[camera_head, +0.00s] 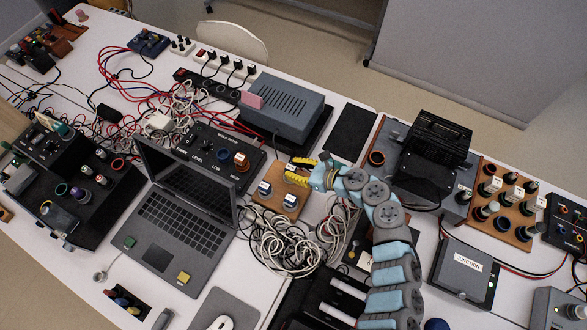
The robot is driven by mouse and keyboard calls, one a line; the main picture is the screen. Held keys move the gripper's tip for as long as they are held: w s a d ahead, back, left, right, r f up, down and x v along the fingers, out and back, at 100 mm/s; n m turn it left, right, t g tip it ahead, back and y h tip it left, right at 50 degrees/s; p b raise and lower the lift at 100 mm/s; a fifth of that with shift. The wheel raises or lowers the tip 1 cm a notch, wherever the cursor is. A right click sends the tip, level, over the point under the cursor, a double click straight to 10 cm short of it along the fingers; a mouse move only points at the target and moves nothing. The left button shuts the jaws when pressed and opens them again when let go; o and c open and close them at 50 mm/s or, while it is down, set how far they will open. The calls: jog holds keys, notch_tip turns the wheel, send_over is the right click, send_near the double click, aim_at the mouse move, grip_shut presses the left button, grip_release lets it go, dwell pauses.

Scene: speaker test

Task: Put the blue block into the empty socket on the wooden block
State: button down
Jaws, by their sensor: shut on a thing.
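The wooden block (268,205) lies right of the laptop, below the grey-blue box. Two small blue blocks with white tops sit on it, one at the left (265,188) and one at the lower right (290,201). My gripper (299,170) has yellow fingers and is at the block's upper right edge. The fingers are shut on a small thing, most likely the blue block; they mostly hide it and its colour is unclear. The empty socket is not visible; my gripper covers that part of the wooden block. I cannot tell whether the held thing touches the wooden block.
A laptop (180,225) stands open close on the left. A grey-blue box (282,108) and a black knob panel (222,157) stand behind. Tangled white cables (285,245) lie just in front. A black device (437,145) and a junction box (467,265) are at right.

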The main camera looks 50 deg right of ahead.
jog(key=shift+f, duration=0.25)
jog(key=shift+f+b, duration=0.45)
jog(key=shift+b, duration=0.2)
jog(key=c, duration=0.9)
grip_release()
jog(key=shift+r, duration=0.15)
jog(key=shift+r+p, duration=0.4)
jog(key=shift+p, duration=0.3)
jog(key=shift+s+d, duration=0.1)
jog(key=shift+s, duration=0.15)
jog(key=v, duration=1.1)
jog(key=shift+s+b, duration=0.15)
jog(key=shift+b, duration=0.3)
